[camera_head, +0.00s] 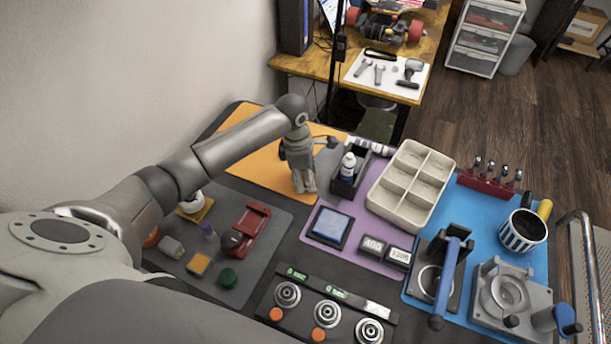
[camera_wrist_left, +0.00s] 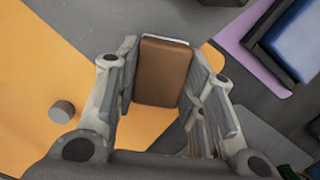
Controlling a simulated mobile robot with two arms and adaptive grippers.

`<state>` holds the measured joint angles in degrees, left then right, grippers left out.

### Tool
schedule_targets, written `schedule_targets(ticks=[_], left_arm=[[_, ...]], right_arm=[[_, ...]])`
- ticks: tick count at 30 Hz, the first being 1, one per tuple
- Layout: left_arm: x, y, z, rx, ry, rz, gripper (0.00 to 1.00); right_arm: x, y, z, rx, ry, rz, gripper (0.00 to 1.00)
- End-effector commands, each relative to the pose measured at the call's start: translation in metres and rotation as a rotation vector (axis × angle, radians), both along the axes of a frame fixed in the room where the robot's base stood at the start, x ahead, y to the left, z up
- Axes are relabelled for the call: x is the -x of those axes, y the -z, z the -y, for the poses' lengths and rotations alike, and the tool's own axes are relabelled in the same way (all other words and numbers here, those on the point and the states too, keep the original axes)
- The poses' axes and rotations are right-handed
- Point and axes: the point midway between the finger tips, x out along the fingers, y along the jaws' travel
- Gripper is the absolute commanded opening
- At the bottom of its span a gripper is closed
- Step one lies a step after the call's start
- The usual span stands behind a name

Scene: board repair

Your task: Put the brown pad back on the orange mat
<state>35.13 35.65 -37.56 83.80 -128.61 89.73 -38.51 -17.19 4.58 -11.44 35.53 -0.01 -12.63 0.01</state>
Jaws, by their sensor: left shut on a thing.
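My left gripper (camera_head: 304,184) points down near the right edge of the orange mat (camera_head: 262,168), with the purple mat just to its right. In the left wrist view its two fingers (camera_wrist_left: 165,85) are closed on the sides of a brown pad (camera_wrist_left: 163,73), which has a pale strip along its far edge. The orange mat (camera_wrist_left: 35,85) shows to the left of the pad and below it, and dark grey surface shows beyond. I cannot tell whether the pad touches the surface. The pad is hidden in the head view. My right gripper is not in view.
A small grey cylinder (camera_wrist_left: 62,111) stands on the orange mat. To the right, the purple mat (camera_head: 327,258) holds a blue-topped pad (camera_head: 331,227), a dark holder with a white bottle (camera_head: 348,166) and a cream compartment tray (camera_head: 411,188). A red holder (camera_head: 249,225) sits on the grey mat in front.

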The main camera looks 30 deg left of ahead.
Motion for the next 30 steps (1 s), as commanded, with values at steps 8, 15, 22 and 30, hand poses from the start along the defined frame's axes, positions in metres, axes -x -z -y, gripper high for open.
schedule_targets(ticks=[8, 15, 22, 30], left_arm=[[0.000, 0.001, 0.000, 0.000, 0.000, 0.000, 0.59], [0.000, 0.000, 0.000, 0.000, 0.000, 0.000, 0.59], [0.000, -0.025, -0.003, -0.002, 0.000, 0.006, 0.59], [0.003, -0.083, -0.010, -0.003, -0.001, 0.005, 0.59]], right_arm=[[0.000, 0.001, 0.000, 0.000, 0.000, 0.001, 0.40], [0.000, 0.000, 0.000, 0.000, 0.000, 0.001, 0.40], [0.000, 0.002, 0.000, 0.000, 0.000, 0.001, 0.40], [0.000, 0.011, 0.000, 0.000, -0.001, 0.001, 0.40]])
